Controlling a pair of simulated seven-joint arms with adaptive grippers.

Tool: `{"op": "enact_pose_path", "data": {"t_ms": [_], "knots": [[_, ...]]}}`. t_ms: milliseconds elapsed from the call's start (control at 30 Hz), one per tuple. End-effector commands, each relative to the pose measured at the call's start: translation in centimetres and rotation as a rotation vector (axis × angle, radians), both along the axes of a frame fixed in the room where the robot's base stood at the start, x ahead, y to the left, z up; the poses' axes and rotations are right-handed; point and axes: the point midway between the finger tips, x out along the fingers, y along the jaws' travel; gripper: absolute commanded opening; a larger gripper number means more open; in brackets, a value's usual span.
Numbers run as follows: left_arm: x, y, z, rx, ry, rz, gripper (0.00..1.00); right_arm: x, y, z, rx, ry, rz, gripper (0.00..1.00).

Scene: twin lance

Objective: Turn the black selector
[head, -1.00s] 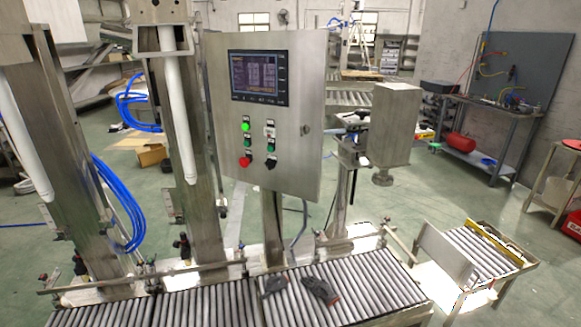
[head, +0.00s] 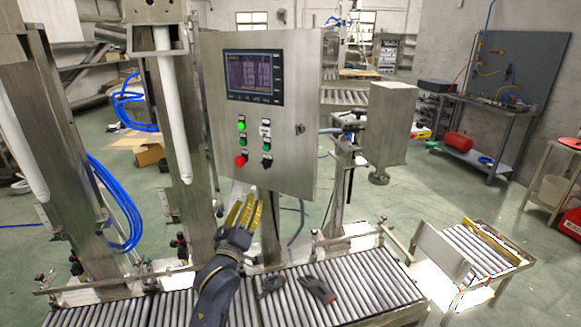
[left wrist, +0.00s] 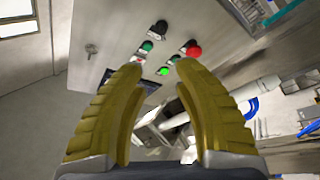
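The black selector (head: 267,161) is on the lower right of the steel control box's front, right of a red button (head: 240,160). In the left wrist view the black selector (left wrist: 159,27) appears upside down beyond the fingertips, with nothing touching it. My left gripper (head: 246,206) is below the box, its yellow fingers pointing up towards the panel. In the left wrist view the two fingers (left wrist: 158,68) stand apart with nothing between them. My right gripper is in neither view.
The control box (head: 225,122) has a screen (head: 253,77), a lit green button (head: 242,125) and other small controls. A roller conveyor (head: 365,285) with dark gloves (head: 318,289) runs below. Steel posts with white tubes (head: 173,120) stand left; a metal block (head: 385,125) hangs right.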

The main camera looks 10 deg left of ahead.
Motion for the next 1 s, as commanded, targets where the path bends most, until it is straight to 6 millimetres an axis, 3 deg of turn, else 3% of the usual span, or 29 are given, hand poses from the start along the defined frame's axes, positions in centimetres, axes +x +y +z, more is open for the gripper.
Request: {"op": "enact_pose_path", "data": {"t_ms": [233,367,1000], "knots": [[0.5,0.0,-0.2,-0.09,0.014,-0.027,0.3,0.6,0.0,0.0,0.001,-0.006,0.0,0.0],[1.8,0.0,0.2,-0.092,0.013,-0.028,0.3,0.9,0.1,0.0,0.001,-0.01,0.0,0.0],[12.6,-0.2,3.2,-0.089,0.014,-0.027,0.3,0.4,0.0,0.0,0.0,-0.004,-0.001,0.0]]}}
